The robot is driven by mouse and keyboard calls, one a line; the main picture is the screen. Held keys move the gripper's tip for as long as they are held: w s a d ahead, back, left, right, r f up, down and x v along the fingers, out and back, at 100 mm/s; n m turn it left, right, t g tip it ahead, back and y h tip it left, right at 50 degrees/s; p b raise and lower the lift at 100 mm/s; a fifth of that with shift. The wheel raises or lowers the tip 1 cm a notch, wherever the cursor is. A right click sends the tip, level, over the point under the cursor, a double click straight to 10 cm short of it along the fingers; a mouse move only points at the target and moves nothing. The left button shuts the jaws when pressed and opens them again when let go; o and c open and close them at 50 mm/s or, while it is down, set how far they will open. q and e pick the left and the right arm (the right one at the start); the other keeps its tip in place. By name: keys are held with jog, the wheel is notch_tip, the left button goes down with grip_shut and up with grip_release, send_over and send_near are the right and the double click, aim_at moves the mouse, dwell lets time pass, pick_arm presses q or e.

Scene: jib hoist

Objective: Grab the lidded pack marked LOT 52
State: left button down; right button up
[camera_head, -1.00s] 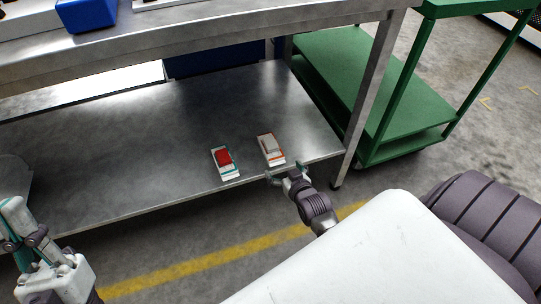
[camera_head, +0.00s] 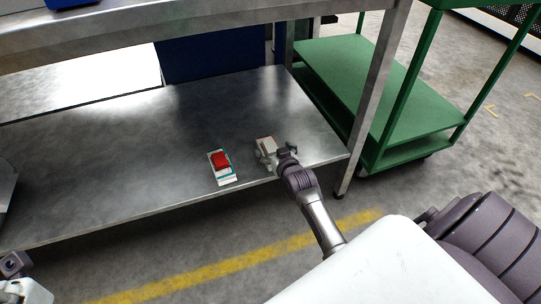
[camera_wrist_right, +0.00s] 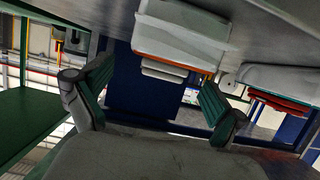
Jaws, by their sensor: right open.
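Two small lidded packs lie side by side on the metal lower shelf (camera_head: 120,170). The left one has a red lid (camera_head: 221,160) and teal trim. The right one has a pale grey lid (camera_head: 266,143) and orange trim; it also shows in the right wrist view (camera_wrist_right: 183,38). No LOT mark is legible on either. My right gripper (camera_head: 275,156) is open at the grey-lidded pack's near right side and partly hides it. In the wrist view, its spread fingers (camera_wrist_right: 152,100) face this pack, with nothing gripped. My left gripper (camera_head: 14,266) is only partly in view at the lower left.
The upper tabletop (camera_head: 200,22) overhangs the shelf, and a metal leg (camera_head: 372,105) stands to the right. A green cart (camera_head: 400,95) is beyond it. The red-lidded pack sits close beside the grey-lidded one.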

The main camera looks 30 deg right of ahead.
aim_at(273, 149)
jog(key=shift+b+x, duration=0.6)
jog(key=shift+x, duration=0.9)
jog(key=shift+f, duration=0.1)
jog(key=shift+c, duration=0.2)
jog(key=c, duration=1.3)
jog(key=shift+o, duration=0.2)
